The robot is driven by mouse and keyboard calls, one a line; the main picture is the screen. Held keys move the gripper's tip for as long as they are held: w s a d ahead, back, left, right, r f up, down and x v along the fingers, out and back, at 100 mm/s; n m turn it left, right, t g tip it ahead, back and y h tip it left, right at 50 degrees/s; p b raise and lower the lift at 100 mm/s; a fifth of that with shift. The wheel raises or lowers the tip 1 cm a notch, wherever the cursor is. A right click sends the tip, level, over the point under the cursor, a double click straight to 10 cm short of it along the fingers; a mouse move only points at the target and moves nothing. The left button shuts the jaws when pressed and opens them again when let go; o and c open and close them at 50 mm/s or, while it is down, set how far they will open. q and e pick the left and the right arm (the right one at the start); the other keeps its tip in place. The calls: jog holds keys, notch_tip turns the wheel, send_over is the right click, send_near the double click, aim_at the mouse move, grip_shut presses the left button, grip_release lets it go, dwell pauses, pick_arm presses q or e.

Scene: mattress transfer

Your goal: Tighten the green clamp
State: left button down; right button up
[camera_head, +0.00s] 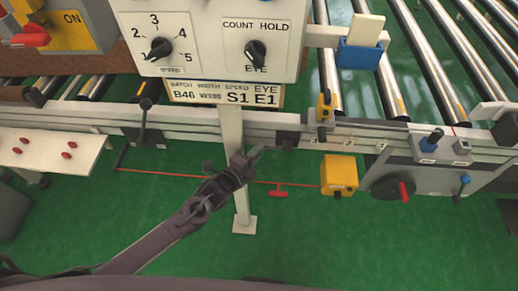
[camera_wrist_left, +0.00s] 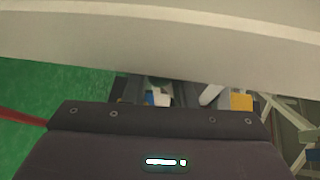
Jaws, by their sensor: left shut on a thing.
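My left gripper (camera_head: 250,158) is beside the white post, below the conveyor's front rail. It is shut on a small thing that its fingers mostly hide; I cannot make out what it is. In the left wrist view the fingers (camera_wrist_left: 158,92) show dark under a pale beam (camera_wrist_left: 160,40), with a small pale and bluish patch between them. I cannot pick out a green clamp in either view. A black lever clamp (camera_head: 145,118) and a yellow clamp-like piece (camera_head: 325,105) sit on the rail. My right gripper is not in view.
The white post (camera_head: 232,120) carries a control panel (camera_head: 205,35) with two black knobs. A yellow box (camera_head: 339,172) and a red-handled crank (camera_head: 400,188) hang on the right. A red cord (camera_head: 160,172) runs below the rail. Green floor is clear in front.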

pick_arm(q)
jog(key=shift+a+r+m+p, duration=0.2)
jog(key=shift+r+m+p, duration=0.3)
jog(key=shift+r+p, duration=0.5)
notch_tip(320, 180, up, 2)
jog(key=m+g+y+p, duration=0.1)
jog(key=m+y+p, duration=0.1)
jog(key=p, duration=0.3)
jog(key=shift+r, duration=0.2)
jog(key=shift+d+r+m+g+y+p, duration=0.1)
jog(key=shift+r+m+g+y+p, duration=0.45)
jog(key=shift+p, duration=0.7)
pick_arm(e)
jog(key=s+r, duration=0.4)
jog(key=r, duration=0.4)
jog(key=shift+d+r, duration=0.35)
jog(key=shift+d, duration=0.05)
pick_arm(q)
jog(key=shift+f+t, duration=0.1)
jog(key=shift+t, duration=0.15)
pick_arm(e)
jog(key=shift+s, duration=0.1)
pick_arm(q)
jog(key=c, duration=1.2)
grip_release()
jog(key=shift+o, duration=0.2)
jog(key=v, duration=0.7)
jog(key=shift+s+r, duration=0.25)
jog(key=shift+s, duration=0.1)
